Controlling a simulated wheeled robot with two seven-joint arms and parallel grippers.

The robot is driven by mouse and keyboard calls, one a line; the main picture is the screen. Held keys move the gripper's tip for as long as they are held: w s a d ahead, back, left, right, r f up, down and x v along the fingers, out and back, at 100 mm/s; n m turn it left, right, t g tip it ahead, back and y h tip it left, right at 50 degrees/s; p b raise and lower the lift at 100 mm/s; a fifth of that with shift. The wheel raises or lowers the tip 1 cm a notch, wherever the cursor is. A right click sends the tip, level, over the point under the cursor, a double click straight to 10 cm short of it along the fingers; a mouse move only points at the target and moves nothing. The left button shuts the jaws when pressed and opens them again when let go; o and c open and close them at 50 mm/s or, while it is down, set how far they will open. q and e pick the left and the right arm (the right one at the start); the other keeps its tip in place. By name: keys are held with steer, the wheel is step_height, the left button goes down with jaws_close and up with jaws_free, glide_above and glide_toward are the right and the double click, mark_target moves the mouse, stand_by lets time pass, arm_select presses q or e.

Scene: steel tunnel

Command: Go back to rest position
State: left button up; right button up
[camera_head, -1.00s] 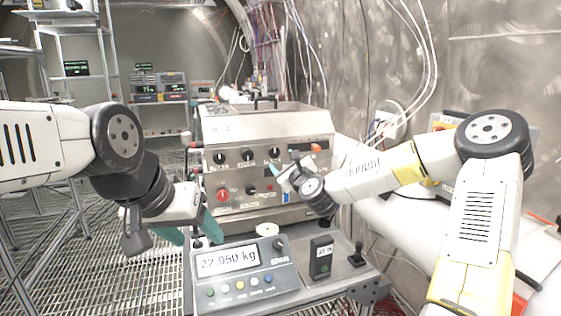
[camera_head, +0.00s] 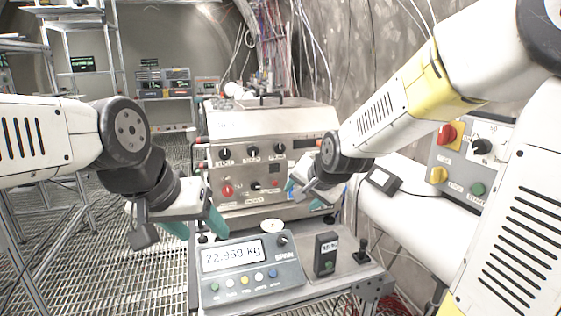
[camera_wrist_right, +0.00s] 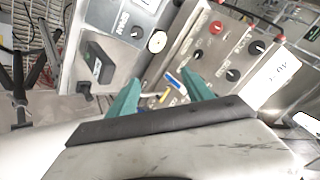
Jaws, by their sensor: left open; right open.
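My left gripper (camera_head: 196,226) is open and empty, with teal fingers, above the left edge of the cart and beside the scale display. My right gripper (camera_head: 304,195) is in front of the steel control unit and partly hidden by its own wrist. The right wrist view shows its two teal fingers (camera_wrist_right: 160,90) apart with nothing held between them. Both arms are bent inward over the cart. The right elbow is at the upper right edge of the head view.
A scale (camera_head: 250,268) reading about 22.950 kg, a small dark meter (camera_head: 326,254) and a joystick (camera_head: 361,252) are on the cart. The steel unit (camera_head: 268,122) stands behind. A switch box (camera_head: 470,160) is at the right. Metal shelves (camera_head: 80,25) and open grating floor lie left.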

steer(key=s+d+r+n, duration=0.1)
steer(key=s+d+n, duration=0.1)
steer(key=s, duration=0.4)
steer(key=s+d+r+n+g, duration=0.1)
steer(key=s+d+n, duration=0.1)
steer(key=s, duration=0.5)
steer(key=s+d+r+n+g, duration=0.1)
steer(key=s+d+r+n, duration=0.1)
steer(key=s+d, duration=0.2)
steer(key=s, duration=0.3)
steer(key=shift+d+h, duration=0.35)
steer(key=shift+h, duration=0.05)
